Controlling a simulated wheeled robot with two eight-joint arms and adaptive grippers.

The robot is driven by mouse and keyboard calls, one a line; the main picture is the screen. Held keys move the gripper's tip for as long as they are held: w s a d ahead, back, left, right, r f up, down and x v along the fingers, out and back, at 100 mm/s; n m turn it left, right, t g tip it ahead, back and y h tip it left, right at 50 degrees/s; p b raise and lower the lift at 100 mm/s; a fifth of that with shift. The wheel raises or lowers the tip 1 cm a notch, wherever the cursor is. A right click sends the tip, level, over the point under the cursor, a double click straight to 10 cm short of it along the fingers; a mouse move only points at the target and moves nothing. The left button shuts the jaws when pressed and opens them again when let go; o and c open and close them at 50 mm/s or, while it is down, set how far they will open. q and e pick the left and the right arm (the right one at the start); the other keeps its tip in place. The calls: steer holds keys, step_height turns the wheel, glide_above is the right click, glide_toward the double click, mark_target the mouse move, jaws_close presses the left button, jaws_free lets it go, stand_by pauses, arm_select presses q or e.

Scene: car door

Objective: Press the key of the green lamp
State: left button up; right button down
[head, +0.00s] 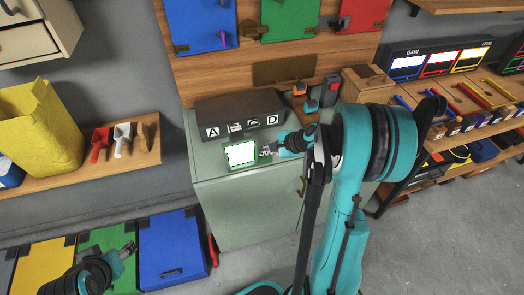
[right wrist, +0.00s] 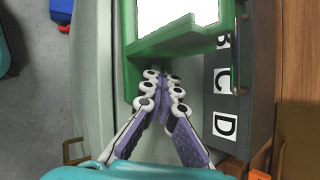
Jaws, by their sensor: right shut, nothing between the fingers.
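A green-framed panel (head: 227,160) with a bright white face stands on the pale green cabinet, in front of a dark box marked with letters. In the right wrist view its green frame (right wrist: 185,42) fills the top centre. I cannot make out a separate key on it. My right gripper (head: 267,151) is shut and empty, close to the panel's right side. In the right wrist view its fingertips (right wrist: 160,80) are together near the green frame's lower edge; I cannot tell whether they touch. My left gripper (head: 129,248) is low at the left, far from the panel; its jaws are unclear.
The dark lettered box (head: 228,106) stands close behind the panel. Orange and dark items (head: 311,105) sit right of it on the cabinet (head: 240,208). Blue, red and yellow displays (head: 438,62) stand on the right bench. Open floor lies at lower right.

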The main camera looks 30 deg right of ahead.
step_height(320, 180, up, 6)
steer(key=p, duration=0.4)
steer(key=shift+r+p, duration=0.1)
steer(key=shift+p, duration=0.2)
stand_by(0.5)
